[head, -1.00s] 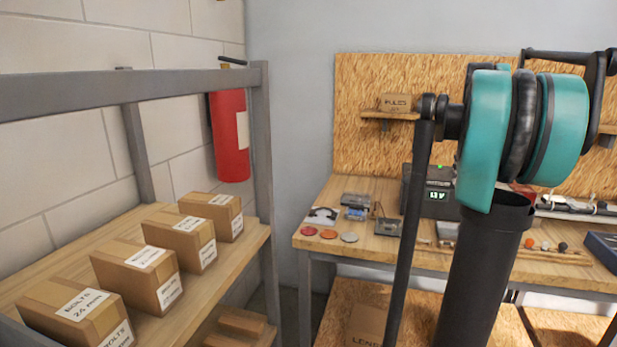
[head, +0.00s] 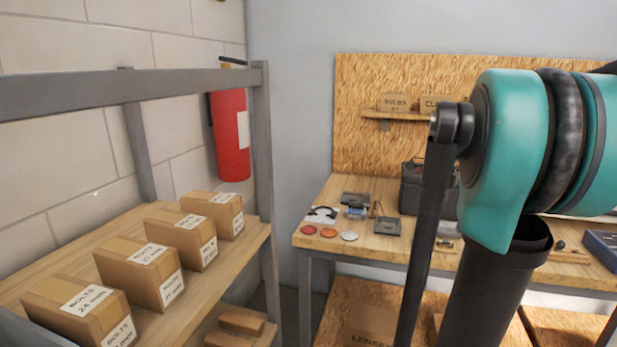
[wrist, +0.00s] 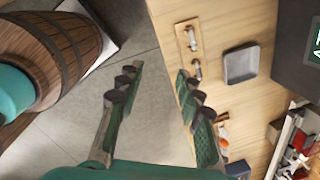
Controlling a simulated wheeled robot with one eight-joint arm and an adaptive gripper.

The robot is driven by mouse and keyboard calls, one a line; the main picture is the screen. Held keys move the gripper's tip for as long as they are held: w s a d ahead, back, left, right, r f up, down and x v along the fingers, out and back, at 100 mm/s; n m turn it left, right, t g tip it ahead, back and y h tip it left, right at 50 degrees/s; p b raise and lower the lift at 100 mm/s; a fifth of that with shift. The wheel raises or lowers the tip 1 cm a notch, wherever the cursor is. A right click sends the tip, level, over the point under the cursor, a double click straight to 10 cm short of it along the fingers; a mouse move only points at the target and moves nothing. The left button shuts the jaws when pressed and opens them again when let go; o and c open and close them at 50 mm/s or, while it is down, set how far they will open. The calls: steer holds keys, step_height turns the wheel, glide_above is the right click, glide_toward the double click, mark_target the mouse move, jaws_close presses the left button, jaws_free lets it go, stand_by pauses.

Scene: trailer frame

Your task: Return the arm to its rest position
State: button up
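My gripper (wrist: 158,82) shows in the wrist view with its two fingers spread apart and nothing between them. Grey floor and the edge of a wooden workbench lie beyond the fingertips. In the head view my teal and black arm fills the right side, in front of the workbench (head: 340,197). The gripper itself is not visible in the head view.
A shelf rack (head: 150,88) with several bolt boxes (head: 138,270) stands at the left. A red fire extinguisher (head: 230,135) hangs behind it. In the wrist view a wooden barrel (wrist: 62,45) is at upper left and a grey tray (wrist: 241,65) lies on the bench.

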steer(key=s+a+f+n+t, duration=0.1)
steer(key=s+a+f+n, duration=0.6)
steer(key=f+n, duration=0.4)
steer(key=s+a+f+n+t, duration=0.1)
steer(key=s+a+f+n, duration=0.7)
steer(key=n, duration=0.7)
step_height(320, 180, down, 3)
steer(key=shift+s+a+f+t, duration=0.2)
steer(key=shift+s+t, duration=0.2)
steer(key=shift+s, duration=0.65)
